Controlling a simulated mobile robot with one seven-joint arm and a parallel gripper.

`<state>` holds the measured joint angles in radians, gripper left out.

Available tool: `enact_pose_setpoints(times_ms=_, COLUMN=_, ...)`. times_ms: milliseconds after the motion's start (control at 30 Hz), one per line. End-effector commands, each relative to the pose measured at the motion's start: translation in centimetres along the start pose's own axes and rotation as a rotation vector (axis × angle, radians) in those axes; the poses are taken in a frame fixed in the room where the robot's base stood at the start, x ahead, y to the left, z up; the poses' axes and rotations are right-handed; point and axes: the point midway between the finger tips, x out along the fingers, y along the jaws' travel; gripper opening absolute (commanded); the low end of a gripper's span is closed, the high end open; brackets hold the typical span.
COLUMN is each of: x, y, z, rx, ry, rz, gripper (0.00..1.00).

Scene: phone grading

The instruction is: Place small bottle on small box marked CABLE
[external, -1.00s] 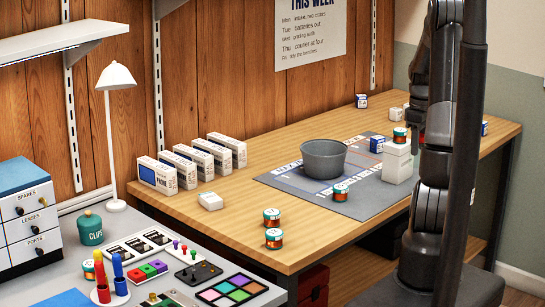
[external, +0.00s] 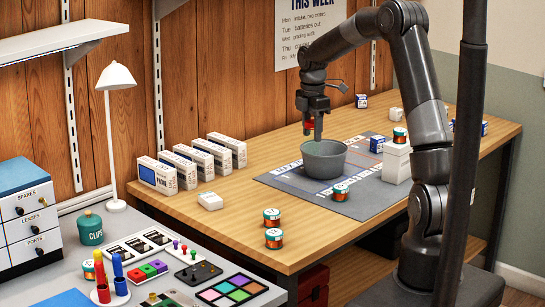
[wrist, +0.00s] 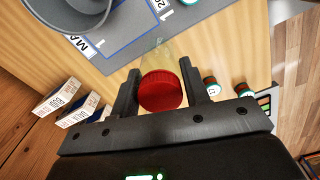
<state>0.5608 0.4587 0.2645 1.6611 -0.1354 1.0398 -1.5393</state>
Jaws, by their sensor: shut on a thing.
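The small bottle has a red cap (wrist: 161,92) and a clear greenish body (wrist: 158,58). My gripper (wrist: 159,70) is shut on it in the wrist view, with one finger on each side. Small blue-and-white boxes stand on the table, one on the mat (external: 377,144) and one at the back (external: 361,101). I cannot read which is marked CABLE.
The grey bowl (external: 323,160) stands on the printed grey mat (external: 345,209). A white block (external: 396,166) carries a banded jar (external: 399,136). More jars (external: 272,218) stand near the front edge. Larger boxes (external: 157,175) line up at left.

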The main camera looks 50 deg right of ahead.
Motion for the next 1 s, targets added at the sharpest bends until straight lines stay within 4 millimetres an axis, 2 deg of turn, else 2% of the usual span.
enact_pose_setpoints(times_ms=33, x=-0.1, y=0.8, z=-2.6, rx=-0.078, ry=0.001, rz=0.0, gripper=0.18)
enact_pose_setpoints(times_ms=100, x=-0.2, y=1.7, z=-5.6, rx=-0.182, ry=0.001, rz=0.001, gripper=0.18)
enact_pose_setpoints(times_ms=300, x=-0.6, y=3.0, z=-12.4, rx=-0.406, ry=0.0, rz=0.001, gripper=0.18)
enact_pose_setpoints(times_ms=400, x=-0.6, y=3.1, z=-14.4, rx=-0.47, ry=0.0, rz=0.0, gripper=0.18)
enact_pose_setpoints(times_ms=567, x=-0.3, y=3.4, z=-16.3, rx=-0.515, ry=0.001, rz=-0.001, gripper=0.18)
enact_pose_setpoints(times_ms=1000, x=5.2, y=5.1, z=-25.2, rx=-0.517, ry=0.0, rz=-0.001, gripper=0.18)
